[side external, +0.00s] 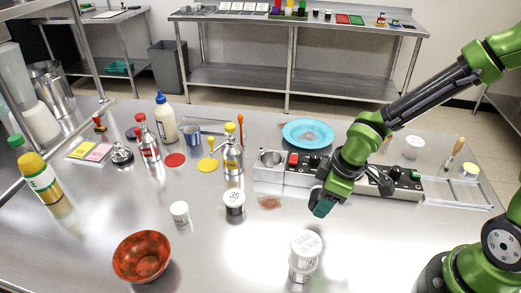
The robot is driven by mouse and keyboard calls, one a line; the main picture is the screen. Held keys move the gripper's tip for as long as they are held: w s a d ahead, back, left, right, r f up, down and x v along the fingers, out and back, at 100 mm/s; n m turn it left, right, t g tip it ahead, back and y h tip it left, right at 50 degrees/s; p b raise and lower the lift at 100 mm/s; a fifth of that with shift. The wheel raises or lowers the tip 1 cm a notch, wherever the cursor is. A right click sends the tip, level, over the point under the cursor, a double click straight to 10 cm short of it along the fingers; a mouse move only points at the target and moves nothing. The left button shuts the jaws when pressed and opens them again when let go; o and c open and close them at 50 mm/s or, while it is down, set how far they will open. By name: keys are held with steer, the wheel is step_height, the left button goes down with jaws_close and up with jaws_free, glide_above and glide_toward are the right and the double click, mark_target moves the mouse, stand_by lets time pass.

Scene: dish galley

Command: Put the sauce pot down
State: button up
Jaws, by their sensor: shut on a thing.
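My gripper (324,205) is at the end of the green arm, right of centre in the side external view, above the steel table. It is shut on the sauce pot, which is mostly hidden. A small dark teal piece shows at the gripper's tip; I cannot tell whether it is the pot or a fingertip. I cannot tell whether its underside touches the table (215,265). A labelled tub with a white lid (305,243) stands in front of the gripper, apart from it. Another white-lidded tub (234,197) stands to its left.
A steel station with knobs (268,174) lies behind the gripper, with a blue plate (308,134) beyond. A red bowl (141,257) and a small white cup (180,212) are at left. Several bottles stand at back left. Bare table lies between bowl and front tub.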

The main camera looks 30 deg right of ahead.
steer(key=shift+a+f+n, duration=0.2)
steer(key=shift+a+n, duration=0.2)
steer(key=shift+a, duration=0.3)
steer(key=shift+w+a+r+y, duration=0.1)
steer(key=shift+w+a+y, duration=0.2)
steer(key=shift+w+y, duration=0.3)
glide_above(254, 196)
steer(key=s, duration=0.1)
steer(key=shift+d+f, duration=0.35)
steer(key=shift+f, duration=2.15)
steer(key=shift+f, duration=0.15)
steer(key=o, duration=1.1)
steer(key=shift+o, duration=0.2)
